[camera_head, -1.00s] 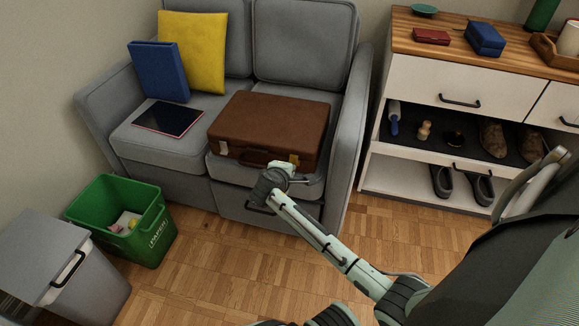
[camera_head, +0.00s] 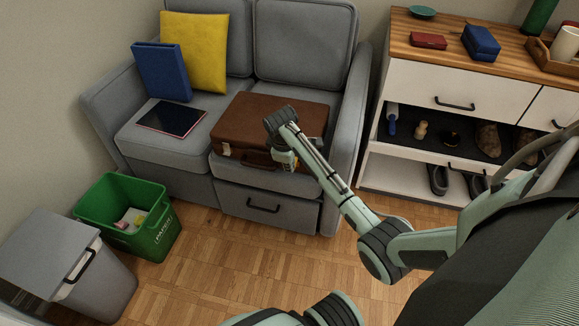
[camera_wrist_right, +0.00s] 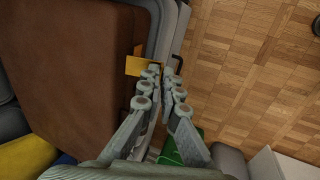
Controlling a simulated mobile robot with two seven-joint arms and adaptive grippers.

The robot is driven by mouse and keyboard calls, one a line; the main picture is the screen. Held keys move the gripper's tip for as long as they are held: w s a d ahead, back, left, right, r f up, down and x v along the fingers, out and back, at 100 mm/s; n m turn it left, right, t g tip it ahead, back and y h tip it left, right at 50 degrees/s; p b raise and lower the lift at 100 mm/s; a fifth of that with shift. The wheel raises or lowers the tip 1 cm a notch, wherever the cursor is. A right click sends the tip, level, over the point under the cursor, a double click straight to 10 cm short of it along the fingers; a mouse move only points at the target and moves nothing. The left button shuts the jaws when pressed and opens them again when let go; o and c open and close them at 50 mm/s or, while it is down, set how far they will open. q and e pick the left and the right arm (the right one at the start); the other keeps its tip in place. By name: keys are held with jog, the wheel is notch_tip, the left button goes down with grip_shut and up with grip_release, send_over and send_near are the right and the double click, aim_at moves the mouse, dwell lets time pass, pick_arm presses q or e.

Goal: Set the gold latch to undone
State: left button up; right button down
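The brown briefcase (camera_head: 245,118) lies closed-lidded on the right sofa seat, its handle (camera_head: 257,160) on the front side. A pale gold latch (camera_head: 226,149) shows on the left of its front. My right gripper (camera_head: 290,166) points down at the front right of the case, partly covering that corner. In the right wrist view, a gold latch plate (camera_wrist_right: 139,66) sticks out from the case edge beside my left fingertip. The gripper (camera_wrist_right: 162,70) has its fingers drawn nearly together, with nothing visible between them. Whether it touches the latch is unclear. My left gripper is out of view.
The grey sofa (camera_head: 165,150) holds a tablet (camera_head: 172,118), a blue box (camera_head: 161,72) and a yellow cushion (camera_head: 200,45). Its right armrest (camera_head: 348,130) stands close to my arm. A green bin (camera_head: 150,238) and grey bin (camera_head: 85,285) stand left. The floor ahead is clear.

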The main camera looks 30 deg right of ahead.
jog(key=shift+w+d+r+g+y, duration=0.1)
jog(key=shift+r+g+y, duration=0.25)
jog(key=shift+g+y, duration=0.25)
jog(key=c, duration=2)
grip_release()
jog(key=shift+c, duration=0.2)
notch_tip(320, 180, up, 12)
jog(key=s+a, duration=0.1)
jog(key=shift+s+a, duration=0.15)
jog(key=shift+a, duration=0.05)
